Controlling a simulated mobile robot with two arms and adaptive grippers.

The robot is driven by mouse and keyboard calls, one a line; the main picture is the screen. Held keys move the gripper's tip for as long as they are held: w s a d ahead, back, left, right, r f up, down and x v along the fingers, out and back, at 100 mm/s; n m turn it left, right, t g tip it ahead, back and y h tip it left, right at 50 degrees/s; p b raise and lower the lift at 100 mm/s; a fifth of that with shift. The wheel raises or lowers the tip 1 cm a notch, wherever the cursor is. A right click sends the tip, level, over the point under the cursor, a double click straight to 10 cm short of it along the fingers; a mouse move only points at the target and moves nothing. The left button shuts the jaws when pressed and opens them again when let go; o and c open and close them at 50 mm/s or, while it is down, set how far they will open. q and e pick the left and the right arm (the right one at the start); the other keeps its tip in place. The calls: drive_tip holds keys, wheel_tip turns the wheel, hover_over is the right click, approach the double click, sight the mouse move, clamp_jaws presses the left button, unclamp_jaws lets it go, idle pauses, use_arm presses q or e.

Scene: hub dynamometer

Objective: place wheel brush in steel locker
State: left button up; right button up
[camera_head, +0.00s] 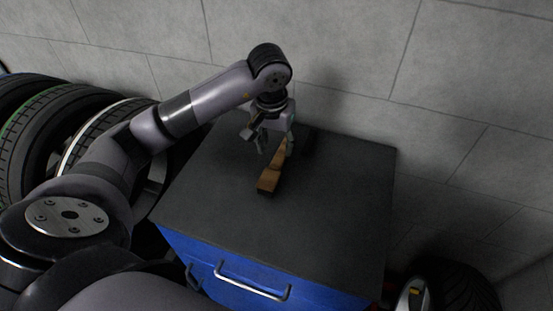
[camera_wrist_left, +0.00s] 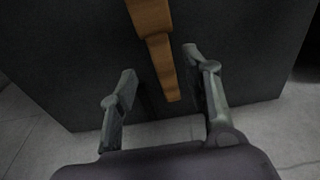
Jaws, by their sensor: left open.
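The wheel brush (camera_head: 269,181), with a wooden body and tapering handle, lies on the dark top of a blue cabinet (camera_head: 330,215). My left gripper (camera_head: 276,150) is above the handle end, pointing down, with its fingers apart. In the left wrist view the brush (camera_wrist_left: 152,22) runs down from the top edge, and its narrow handle reaches between the open fingers of the gripper (camera_wrist_left: 160,66). The fingers look clear of the wood. I cannot make out a steel locker in these views. My right gripper is not in view.
Several tyres (camera_head: 45,135) stand at the left beside my left arm. A grey block wall (camera_head: 340,50) rises behind the cabinet. The cabinet front has metal handles (camera_head: 252,283). Another tyre (camera_head: 462,290) shows at the bottom right. The rest of the cabinet top is clear.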

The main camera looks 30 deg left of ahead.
use_arm(q)
drive_tip(key=shift+s+d+r+b, duration=0.1)
drive_tip(key=shift+s+r+b, duration=0.05)
drive_tip(key=shift+r, duration=0.95)
drive_tip(key=shift+s+r+b, duration=0.15)
drive_tip(key=shift+r, duration=0.95)
